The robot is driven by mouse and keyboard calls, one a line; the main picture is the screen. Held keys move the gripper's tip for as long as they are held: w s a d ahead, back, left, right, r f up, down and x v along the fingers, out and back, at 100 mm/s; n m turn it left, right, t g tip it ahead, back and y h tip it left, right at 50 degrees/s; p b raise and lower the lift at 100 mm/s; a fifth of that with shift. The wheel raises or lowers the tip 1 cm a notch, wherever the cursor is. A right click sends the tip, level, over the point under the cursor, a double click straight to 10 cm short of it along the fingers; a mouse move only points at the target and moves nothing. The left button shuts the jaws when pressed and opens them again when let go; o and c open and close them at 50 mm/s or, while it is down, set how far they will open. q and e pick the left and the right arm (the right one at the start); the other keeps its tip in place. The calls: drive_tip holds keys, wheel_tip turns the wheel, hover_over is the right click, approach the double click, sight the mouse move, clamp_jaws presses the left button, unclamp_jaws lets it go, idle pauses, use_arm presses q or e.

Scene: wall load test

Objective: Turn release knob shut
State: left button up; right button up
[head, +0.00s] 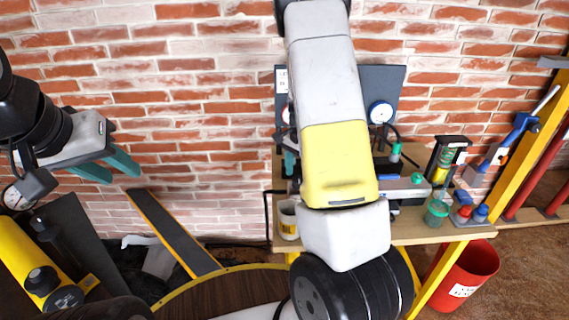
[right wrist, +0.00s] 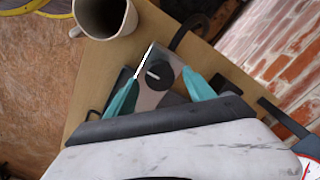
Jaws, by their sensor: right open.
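The release knob (right wrist: 158,74) is a round black knob with a short white line on a grey metal plate in the right wrist view. The white line lies slightly tilted across its face. My right gripper (right wrist: 160,93) is open. Its teal fingers stand apart on either side of the plate, with the knob in the gap between them. I cannot tell if either finger touches anything. In the head view my right arm hides the knob and most of that gripper. My left gripper (head: 124,176) is at the left, open and empty, in front of the brick wall.
A mug (right wrist: 105,15) stands near the knob on the wooden bench (head: 430,234). A dial gauge (head: 380,112) is on the dark panel behind. A green-lidded jar (head: 437,211), bottles and tools crowd the bench's right side. A red bin (head: 470,268) stands below.

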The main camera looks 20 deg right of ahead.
wheel_tip(320, 180, up, 7)
drive_tip(key=shift+f, duration=0.2)
